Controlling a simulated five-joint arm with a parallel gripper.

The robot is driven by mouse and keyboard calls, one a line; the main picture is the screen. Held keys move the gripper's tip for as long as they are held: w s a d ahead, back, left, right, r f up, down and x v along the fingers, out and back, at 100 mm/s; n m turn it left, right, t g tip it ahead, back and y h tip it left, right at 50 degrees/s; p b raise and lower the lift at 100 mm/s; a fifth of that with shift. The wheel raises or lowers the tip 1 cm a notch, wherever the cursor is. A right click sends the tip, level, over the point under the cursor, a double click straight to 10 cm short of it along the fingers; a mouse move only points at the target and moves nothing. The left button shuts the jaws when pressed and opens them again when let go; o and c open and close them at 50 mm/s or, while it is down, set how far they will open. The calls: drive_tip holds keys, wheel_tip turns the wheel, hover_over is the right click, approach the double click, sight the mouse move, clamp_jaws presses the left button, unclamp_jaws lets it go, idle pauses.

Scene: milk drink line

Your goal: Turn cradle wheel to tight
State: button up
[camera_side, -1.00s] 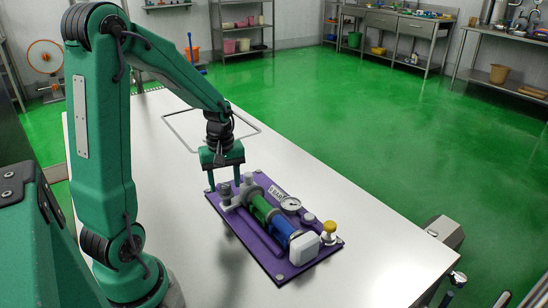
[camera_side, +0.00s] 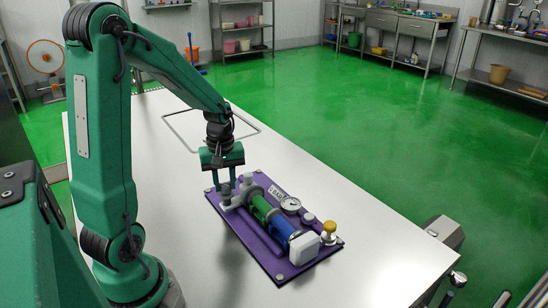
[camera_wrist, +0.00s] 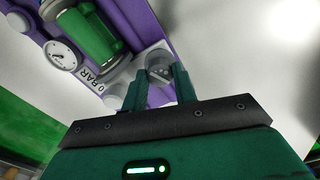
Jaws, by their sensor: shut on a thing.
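The cradle wheel (camera_wrist: 159,66) is a small round grey knob at the end of the cradle unit. In the side view, the wheel (camera_side: 226,190) stands at the left corner of the purple plate (camera_side: 240,232). My gripper (camera_side: 224,182) points down over it. In the wrist view, my gripper (camera_wrist: 161,82) has its two green fingers on either side of the wheel, shut on it. The cradle holds a green cylinder (camera_side: 260,208) and a blue cylinder (camera_side: 279,226). The wheel's marks are too small to read.
A round dial gauge (camera_side: 290,204) and a yellow knob (camera_side: 329,228) stand on the plate. A white block (camera_side: 304,247) sits at the near end. The white table (camera_side: 370,255) is clear around the plate. A thin wire frame (camera_side: 180,140) lies behind my gripper.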

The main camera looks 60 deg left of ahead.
sight(225, 185)
drive_tip(key=m, duration=1.8)
drive_tip(key=shift+m, duration=0.4)
drive_tip(key=m, duration=0.4)
drive_tip(key=shift+r+m, duration=0.1)
drive_tip(key=shift+m, duration=0.2)
drive_tip(key=o, duration=1)
drive_tip(key=shift+r, duration=3.85)
